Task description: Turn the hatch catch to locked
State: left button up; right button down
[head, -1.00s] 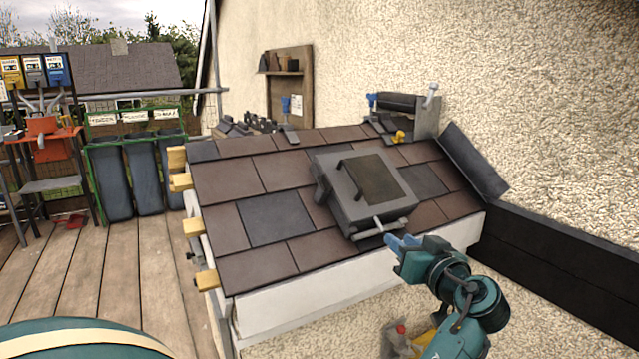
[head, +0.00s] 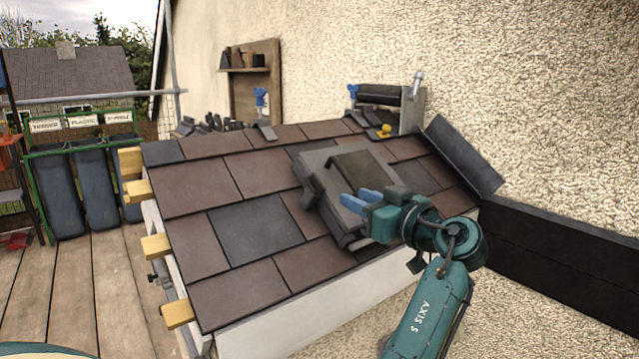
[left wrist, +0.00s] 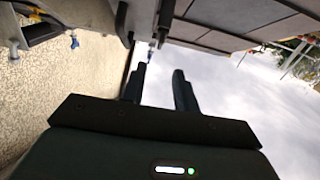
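The roof hatch (head: 322,165) is a grey raised frame with a dark panel, set among the brown tiles. A pale bar at its lower edge, apparently the catch (head: 357,243), is mostly hidden behind my left gripper (head: 352,200). I cannot tell which way the catch is turned. The left gripper's blue fingers are over the lower part of the hatch; contact cannot be made out. In the left wrist view the left gripper's dark fingers (left wrist: 160,73) are apart with nothing between them. My right gripper is not in view.
Brown and slate tiles (head: 255,230) cover the sloping roof. Yellow blocks (head: 155,246) stick out along its left edge. A dark beam (head: 560,250) and rough wall stand to the right. A small yellow object (head: 384,131) lies near the ridge. Bins (head: 95,185) stand at left.

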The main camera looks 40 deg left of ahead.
aim_at(321, 182)
pick_arm(q)
jog(key=x, duration=1.1)
jog(key=shift+a, duration=0.25)
grip_shut()
